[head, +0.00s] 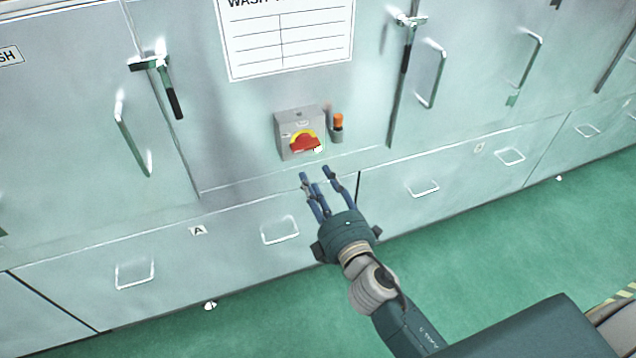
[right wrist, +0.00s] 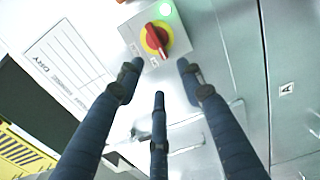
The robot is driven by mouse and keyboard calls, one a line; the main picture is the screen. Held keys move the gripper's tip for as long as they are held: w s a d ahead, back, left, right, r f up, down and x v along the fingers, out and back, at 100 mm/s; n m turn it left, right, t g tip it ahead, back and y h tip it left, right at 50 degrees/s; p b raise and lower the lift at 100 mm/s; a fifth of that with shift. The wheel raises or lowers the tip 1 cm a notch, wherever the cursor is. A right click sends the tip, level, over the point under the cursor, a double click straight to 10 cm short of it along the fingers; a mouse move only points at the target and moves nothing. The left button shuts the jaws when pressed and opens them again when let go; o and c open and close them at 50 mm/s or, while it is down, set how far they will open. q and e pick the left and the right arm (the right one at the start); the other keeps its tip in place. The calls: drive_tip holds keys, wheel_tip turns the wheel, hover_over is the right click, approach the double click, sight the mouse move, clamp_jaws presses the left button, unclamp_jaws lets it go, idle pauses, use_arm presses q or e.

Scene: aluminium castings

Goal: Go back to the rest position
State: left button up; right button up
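My right gripper (head: 326,175) reaches up from the lower right in the head view. Its blue fingers are spread and empty, a little below and in front of a grey switch box (head: 286,133) with a red rotary knob (head: 304,144) on a yellow ring. In the right wrist view the fingers (right wrist: 157,85) stand apart, and the red knob (right wrist: 155,40) shows beyond their tips with nothing between them. A lit green-white lamp (right wrist: 165,9) is beside the knob. My left gripper is not in view.
Pale metal cabinets carry handles (head: 432,73), a latch with a black lever (head: 168,85) and drawer pulls (head: 280,230). An orange-topped part (head: 338,122) sits right of the box. A paper chart (head: 288,40) hangs above. Green floor (head: 480,220) is clear in front.

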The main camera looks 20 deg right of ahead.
drive_tip(key=s+d+f+m+g, duration=0.1)
drive_tip(key=s+f+m+g, duration=0.15)
drive_tip(key=f, duration=0.95)
drive_tip(key=s+f+m+g, duration=0.2)
drive_tip(key=f+g, duration=0.1)
drive_tip(key=f, duration=0.9)
drive_tip(key=s+d+f+m+g, duration=0.3)
drive_tip(key=s+f+m+g, duration=0.4)
drive_tip(key=s+f, duration=1.8)
wheel_tip(320, 180, down, 3)
drive_tip(key=shift+s+r+h, duration=0.15)
drive_tip(key=shift+s+h, duration=0.05)
drive_tip(key=shift+h, duration=0.1)
drive_tip(key=s+f+m+g, duration=0.1)
drive_tip(key=s+f, duration=0.1)
drive_tip(key=s, duration=0.4)
drive_tip(key=s+d+f+m+g, duration=0.1)
drive_tip(key=s+f+m+g, duration=0.1)
drive_tip(key=s, duration=0.4)
drive_tip(key=s+f+m+g, duration=0.1)
drive_tip(key=s+f, duration=0.1)
drive_tip(key=s, duration=0.4)
drive_tip(key=shift+s+d+f+m+g, duration=0.15)
drive_tip(key=shift+s+f+m+g, duration=0.1)
drive_tip(key=shift+s+m, duration=0.1)
drive_tip(key=shift+c, duration=0.3)
